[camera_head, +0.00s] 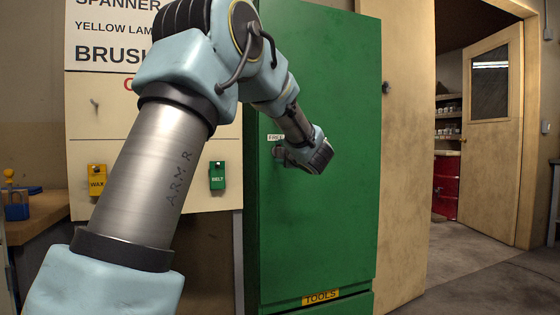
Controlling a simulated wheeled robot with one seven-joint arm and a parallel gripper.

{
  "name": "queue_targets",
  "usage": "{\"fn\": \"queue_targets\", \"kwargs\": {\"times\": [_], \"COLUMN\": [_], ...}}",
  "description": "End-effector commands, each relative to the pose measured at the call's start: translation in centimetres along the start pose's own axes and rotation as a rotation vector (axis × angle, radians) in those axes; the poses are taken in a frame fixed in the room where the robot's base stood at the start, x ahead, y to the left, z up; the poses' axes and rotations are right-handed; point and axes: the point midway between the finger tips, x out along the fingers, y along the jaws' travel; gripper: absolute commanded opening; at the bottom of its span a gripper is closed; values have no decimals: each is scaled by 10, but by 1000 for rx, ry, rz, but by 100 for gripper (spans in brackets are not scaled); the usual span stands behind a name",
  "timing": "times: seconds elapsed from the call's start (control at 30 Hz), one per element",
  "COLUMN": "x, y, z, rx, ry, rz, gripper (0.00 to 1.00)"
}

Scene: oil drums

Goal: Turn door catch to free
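A tall green cabinet (330,215) stands in the middle, with a yellow "TOOLS" label (321,296) low on its front. A small white label (275,137), which seems to read "FREE", is near the upper left of its door. My arm reaches in from the lower left, over the top and down to the cabinet front. My gripper (283,155) is at the door just below the white label. The catch itself is hidden or too small to make out behind my wrist. I cannot tell whether the fingers are open, shut or touching it.
A pale board (85,125) left of the cabinet carries a yellow "WAX" tag (97,182) and a green "BELT" tag (217,178). A workbench (40,215) is at the far left. An open doorway at right shows a red drum (446,185). The floor (470,270) at right is clear.

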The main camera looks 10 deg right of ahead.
Motion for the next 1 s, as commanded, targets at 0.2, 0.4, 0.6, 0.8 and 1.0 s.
{"fn": "queue_targets", "kwargs": {"times": [0.2,0.4,0.6,0.8,1.0], "x": [0,0,0,0,0], "y": [-1,-1,-1,-1,0], "z": [0,-1,-1,0,0], "rx": [-28,-31,-31,-30,-29], "ry": [1,1,1,1,1], "rz": [-2,-2,-2,-1,-1], "gripper": [0,0,59,82,85]}}
